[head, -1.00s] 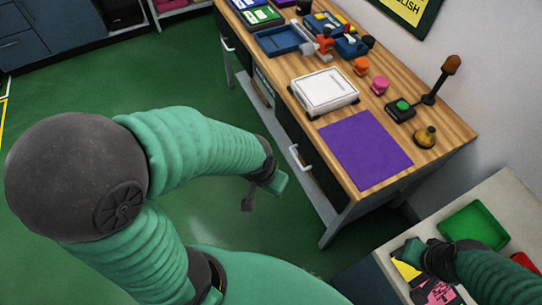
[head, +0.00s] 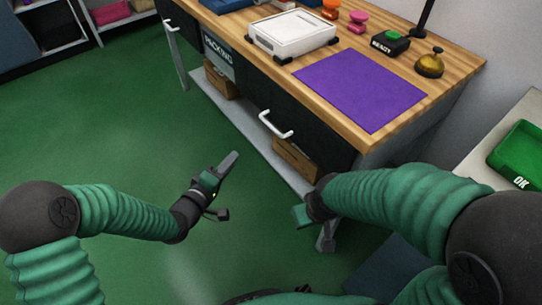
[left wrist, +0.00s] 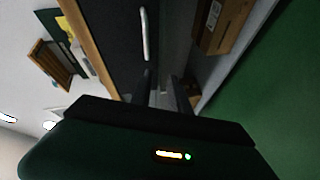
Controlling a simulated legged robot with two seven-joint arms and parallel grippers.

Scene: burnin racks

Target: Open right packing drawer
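The right packing drawer has a dark front (head: 312,138) under the right part of the wooden bench and looks closed. Its white bar handle (head: 276,125) also shows in the left wrist view (left wrist: 145,33). My left gripper (head: 228,188) is open and empty, over the floor in front of the bench, lower than the handle and apart from it. In the left wrist view its two dark fingers (left wrist: 162,92) stand apart, with the handle beyond them. My right gripper (head: 306,214) is low near the bench's front leg. Its fingers are mostly hidden.
The bench top holds a purple mat (head: 360,88), a white scale-like device (head: 292,32) and a brass bell (head: 430,63). Cardboard boxes (head: 296,159) sit on the low shelf. A green tray (head: 518,155) is at right. The green floor at left is clear.

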